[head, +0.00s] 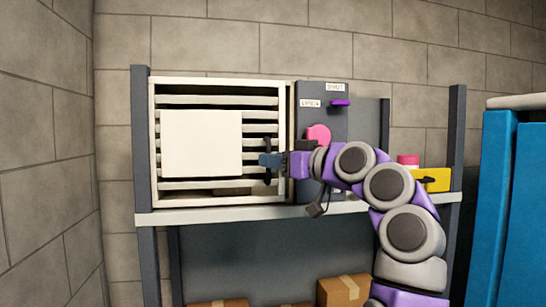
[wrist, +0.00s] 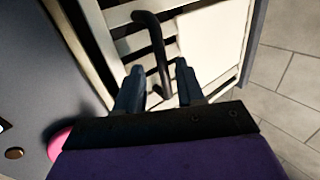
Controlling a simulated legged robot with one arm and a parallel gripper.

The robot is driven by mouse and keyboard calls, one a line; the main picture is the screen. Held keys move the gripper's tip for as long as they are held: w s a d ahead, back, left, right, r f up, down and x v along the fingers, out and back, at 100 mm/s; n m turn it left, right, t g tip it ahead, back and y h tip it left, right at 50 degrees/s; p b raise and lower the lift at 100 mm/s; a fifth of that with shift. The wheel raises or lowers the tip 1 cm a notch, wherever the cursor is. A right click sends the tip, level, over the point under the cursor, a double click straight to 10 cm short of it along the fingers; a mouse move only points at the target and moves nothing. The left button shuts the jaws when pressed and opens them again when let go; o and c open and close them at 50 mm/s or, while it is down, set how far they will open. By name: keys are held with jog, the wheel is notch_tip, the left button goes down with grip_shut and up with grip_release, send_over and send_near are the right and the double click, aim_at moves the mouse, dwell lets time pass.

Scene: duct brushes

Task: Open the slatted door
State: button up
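The slatted door (head: 180,101) is the cream-framed front of a box on the shelf, with horizontal slats and a white square panel (head: 201,143). It looks closed in the head view. Its dark bar handle (wrist: 153,38) runs vertically near the door's right edge and also shows in the head view (head: 267,145). My gripper (head: 270,161) is at the handle. In the wrist view my gripper (wrist: 158,82) has its fingers apart, with the handle's lower part between them. Contact with either finger cannot be made out.
A dark grey panel (head: 332,101) with a purple lever (head: 340,103) and a pink round knob (head: 319,134) stands right of the door. A yellow box (head: 434,179) sits further right on the shelf (head: 190,217). Blue lockers (head: 520,200) stand at the far right. Cardboard boxes (head: 344,290) are below.

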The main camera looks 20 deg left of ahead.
jog(key=shift+a, duration=0.15)
jog(key=shift+a, duration=0.1)
jog(key=shift+a+f, duration=0.1)
jog(key=shift+a, duration=0.3)
jog(key=c, duration=0.3)
jog(key=shift+a, duration=0.1)
jog(key=shift+c, duration=0.8)
jog(key=shift+d, duration=0.25)
grip_shut()
